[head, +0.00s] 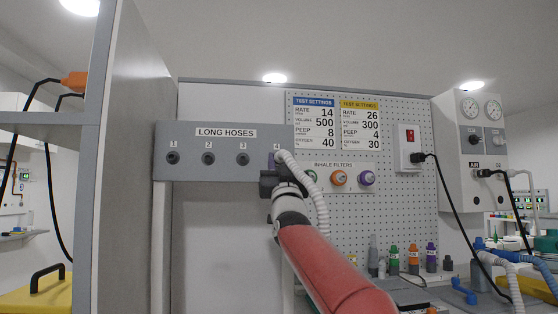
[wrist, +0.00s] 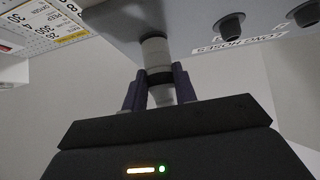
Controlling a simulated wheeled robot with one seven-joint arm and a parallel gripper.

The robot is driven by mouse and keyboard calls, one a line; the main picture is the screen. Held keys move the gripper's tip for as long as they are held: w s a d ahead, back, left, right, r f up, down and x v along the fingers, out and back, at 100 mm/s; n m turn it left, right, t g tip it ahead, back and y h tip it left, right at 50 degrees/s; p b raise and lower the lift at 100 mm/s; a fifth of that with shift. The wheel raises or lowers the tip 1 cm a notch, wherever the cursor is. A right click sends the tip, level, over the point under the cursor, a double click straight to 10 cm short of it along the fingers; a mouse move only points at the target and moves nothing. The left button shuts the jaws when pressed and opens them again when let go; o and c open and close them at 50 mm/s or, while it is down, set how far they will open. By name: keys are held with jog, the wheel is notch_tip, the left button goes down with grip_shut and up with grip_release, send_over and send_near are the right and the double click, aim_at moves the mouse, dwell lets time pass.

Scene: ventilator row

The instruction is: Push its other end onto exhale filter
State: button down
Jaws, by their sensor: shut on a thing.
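A white corrugated hose (head: 319,205) arches up beside my gripper (head: 272,176) and hangs down behind my red arm. In the head view my gripper is at position 4 of the long hoses panel (head: 215,168). In the wrist view my gripper (wrist: 156,80) has its two purple fingers shut on a pale hose end (wrist: 155,52) with a dark ring. That end meets the panel (wrist: 195,20); I cannot tell whether it is seated on a peg there. The hose's other end is hidden. I cannot identify an exhale filter in either view.
Green, orange and purple filters (head: 338,178) are mounted under an inhale filters sign on the pegboard (head: 400,215). Several coloured bottles (head: 413,259) stand below. A grey partition (head: 140,150) rises at left. Black cables (head: 450,200) and other hoses (head: 495,258) are at right.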

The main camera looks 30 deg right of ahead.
aim_at(284, 160)
jog(key=shift+s+a+b, duration=0.2)
jog(key=shift+s+b, duration=0.5)
jog(key=shift+s, duration=0.1)
jog(key=shift+s+a+b, duration=0.25)
jog(key=shift+s+b, duration=0.45)
jog(key=shift+s, duration=0.05)
jog(key=shift+s+a+b, duration=0.2)
jog(key=shift+s+b, duration=0.5)
jog(key=shift+s, duration=0.1)
